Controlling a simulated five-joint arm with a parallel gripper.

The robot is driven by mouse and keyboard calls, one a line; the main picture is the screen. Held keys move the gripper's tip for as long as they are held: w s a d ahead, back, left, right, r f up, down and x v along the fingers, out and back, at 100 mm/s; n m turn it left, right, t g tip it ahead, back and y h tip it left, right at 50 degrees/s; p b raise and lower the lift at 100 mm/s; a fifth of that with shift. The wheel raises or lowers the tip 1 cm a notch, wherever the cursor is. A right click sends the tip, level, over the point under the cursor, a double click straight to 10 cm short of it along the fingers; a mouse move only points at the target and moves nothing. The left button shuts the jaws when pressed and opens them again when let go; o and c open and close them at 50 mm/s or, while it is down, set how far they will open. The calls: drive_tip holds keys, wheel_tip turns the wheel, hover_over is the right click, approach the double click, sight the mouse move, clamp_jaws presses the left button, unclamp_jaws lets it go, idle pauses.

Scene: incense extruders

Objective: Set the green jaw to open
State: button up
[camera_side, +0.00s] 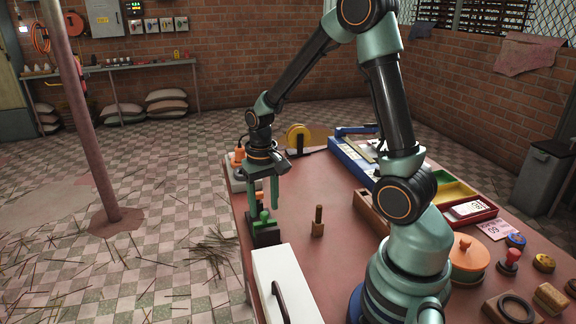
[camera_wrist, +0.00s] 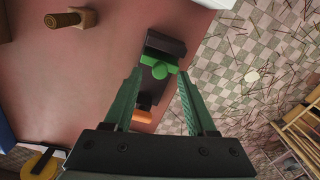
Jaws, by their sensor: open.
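The green jaw (camera_side: 264,219) is a small green clamp part on a dark block (camera_side: 264,235) near the table's left edge. In the wrist view the green jaw (camera_wrist: 158,66) lies between and beyond my fingertips, on its dark block (camera_wrist: 163,44). My gripper (camera_side: 264,200) hangs pointing down, just above and behind the green jaw in the side view. In the wrist view my gripper (camera_wrist: 160,72) has its two green fingers spread apart, with nothing held. An orange part (camera_wrist: 143,116) shows between the fingers, nearer the palm. Whether the jaw stands open or shut is too small to tell.
A white box with a black handle (camera_side: 284,288) stands in front of the block. A wooden stamp (camera_side: 317,222) stands to its right, with bare red tabletop (camera_side: 290,202) between. An orange-topped device (camera_side: 238,158) is behind. The table edge is close on the left.

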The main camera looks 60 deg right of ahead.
drive_tip(key=shift+f, duration=0.7)
clamp_jaws()
drive_tip(key=shift+r, duration=0.1)
idle(0.9)
